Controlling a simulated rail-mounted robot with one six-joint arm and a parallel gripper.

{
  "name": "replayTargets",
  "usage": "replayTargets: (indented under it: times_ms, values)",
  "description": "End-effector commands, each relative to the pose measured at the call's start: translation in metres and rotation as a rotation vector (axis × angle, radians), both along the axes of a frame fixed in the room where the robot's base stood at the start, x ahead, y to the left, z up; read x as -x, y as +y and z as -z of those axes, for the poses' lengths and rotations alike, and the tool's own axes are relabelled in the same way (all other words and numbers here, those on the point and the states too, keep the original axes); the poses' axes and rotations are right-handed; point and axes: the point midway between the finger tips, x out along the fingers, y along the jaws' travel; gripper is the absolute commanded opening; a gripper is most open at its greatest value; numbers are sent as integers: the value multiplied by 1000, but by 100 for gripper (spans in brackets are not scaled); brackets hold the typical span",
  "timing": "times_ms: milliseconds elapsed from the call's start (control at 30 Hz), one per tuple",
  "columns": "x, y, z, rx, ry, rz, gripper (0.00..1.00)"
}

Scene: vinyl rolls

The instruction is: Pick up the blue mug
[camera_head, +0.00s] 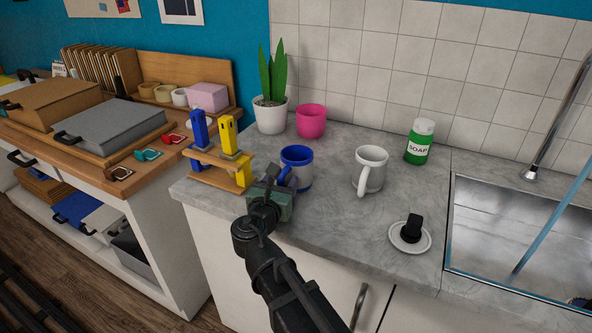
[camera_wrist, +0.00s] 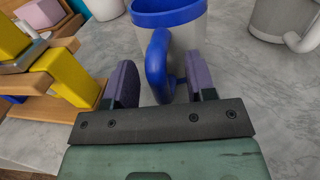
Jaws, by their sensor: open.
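The blue mug (camera_head: 299,170) stands upright on the grey counter, with a blue rim and handle and a pale grey body. In the wrist view the mug (camera_wrist: 184,32) is straight ahead, its blue handle pointing towards me. My gripper (camera_head: 280,178) is at the mug's near left side in the head view. In the wrist view my gripper (camera_wrist: 162,82) is open, with one purple-grey finger on each side of the blue handle. I see a gap left of the handle; the right finger looks close to it, and I cannot tell whether they touch.
A wooden rack (camera_head: 216,166) with blue and yellow tools stands close left. A white mug (camera_head: 371,170) is to the right. A pink cup (camera_head: 311,121), potted plant (camera_head: 270,116) and soap bottle (camera_head: 419,142) stand behind. A white dish (camera_head: 399,240) lies near the sink (camera_head: 500,225).

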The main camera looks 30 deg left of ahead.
Motion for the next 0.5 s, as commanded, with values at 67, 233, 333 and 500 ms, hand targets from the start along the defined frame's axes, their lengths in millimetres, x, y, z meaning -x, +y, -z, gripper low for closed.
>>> replayTargets:
  times_ms: [67, 233, 333, 500]
  values:
    - [0, 0, 0, 0, 0, 0, 42]
    - [0, 0, 0, 0, 0, 0, 16]
    - [0, 0, 0, 0, 0, 0, 0]
    - [0, 0, 0, 0, -1, 0, 0]
